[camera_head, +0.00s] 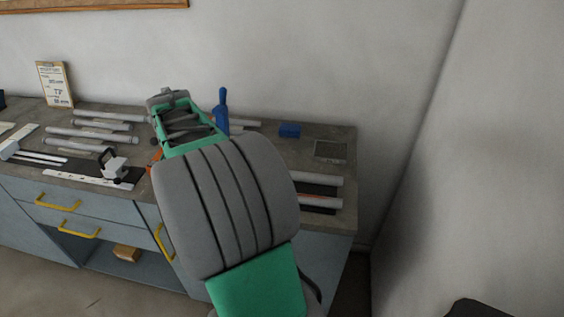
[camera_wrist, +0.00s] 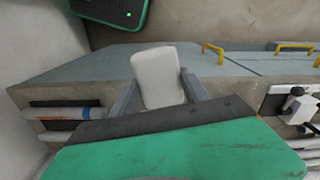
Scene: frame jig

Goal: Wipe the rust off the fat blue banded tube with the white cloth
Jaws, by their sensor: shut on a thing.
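My gripper (camera_wrist: 160,82) is shut on a white cloth (camera_wrist: 158,66), which shows as a pale pad between the two grey fingers in the wrist view. A grey tube with a blue band and an orange-brown patch (camera_wrist: 48,116) lies at the left of the wrist view. The gripper and cloth are apart from it, off to its side. In the head view, the tube (camera_head: 320,202) lies at the bench's front right, with an orange mark. My arm hides its left part there, along with the gripper and cloth.
Another pale tube (camera_head: 322,179) lies just behind it. A blue block (camera_head: 290,130), a dark tray (camera_head: 330,151) and an upright blue tool (camera_head: 221,108) stand farther back. More tubes (camera_head: 95,133) and a black-and-white clamp (camera_head: 115,165) occupy the bench's left. A wall stands at the right.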

